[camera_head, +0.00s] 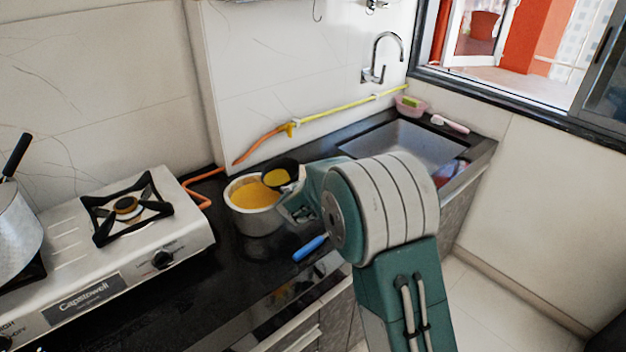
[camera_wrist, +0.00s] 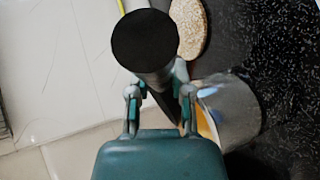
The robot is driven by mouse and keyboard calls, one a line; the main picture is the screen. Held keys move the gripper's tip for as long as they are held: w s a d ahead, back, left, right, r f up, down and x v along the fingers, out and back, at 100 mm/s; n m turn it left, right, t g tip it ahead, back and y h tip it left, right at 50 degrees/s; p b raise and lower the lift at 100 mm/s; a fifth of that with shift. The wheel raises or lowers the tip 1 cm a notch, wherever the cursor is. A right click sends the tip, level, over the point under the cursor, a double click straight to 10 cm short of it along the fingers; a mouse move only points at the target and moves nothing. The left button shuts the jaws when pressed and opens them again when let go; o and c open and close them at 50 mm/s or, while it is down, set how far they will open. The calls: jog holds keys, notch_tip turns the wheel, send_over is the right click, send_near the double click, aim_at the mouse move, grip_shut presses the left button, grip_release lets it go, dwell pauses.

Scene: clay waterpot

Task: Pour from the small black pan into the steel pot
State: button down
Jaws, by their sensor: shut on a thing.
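The steel pot (camera_head: 257,224) stands on the black counter, right of the stove, with a yellow-orange fill inside. The small black pan (camera_head: 291,172) is held over the pot's right back rim and also has yellow in it. I see no stream between them and cannot tell how far the pan is tilted. My gripper (camera_head: 298,207) is shut on the pan, beside the pot's right side; my arm hides part of the grip. In the wrist view, a dark round part of the pan (camera_wrist: 145,40) stands before my fingers (camera_wrist: 160,100), with the pot's metal wall (camera_wrist: 235,105) to the right.
A stove (camera_head: 180,226) with a bare burner and another metal pot (camera_head: 14,240) is at the left. A blue-handled thing (camera_head: 309,249) lies near the counter's front. A sink (camera_head: 425,142) is behind my arm. An orange hose (camera_head: 200,185) runs along the wall.

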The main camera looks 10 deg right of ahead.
jog(key=shift+a+r, duration=0.2)
jog(key=shift+d, duration=0.7)
jog(key=shift+s+a+r+n+t+h, duration=0.1)
jog(key=shift+a+r+n+t+h, duration=0.1)
jog(key=shift+a, duration=0.25)
jog(key=shift+a+r+n+t+h, duration=0.1)
jog(key=shift+a+r+n, duration=0.1)
jog(key=shift+a, duration=0.2)
jog(key=shift+d, duration=0.4)
jog(key=shift+a, duration=0.3)
jog(key=shift+r, duration=0.1)
jog(key=shift+a+r+n+t+h, duration=0.15)
jog(key=shift+r+n+t+h, duration=0.15)
jog(key=shift+r+n+h, duration=0.1)
jog(key=shift+s, duration=0.1)
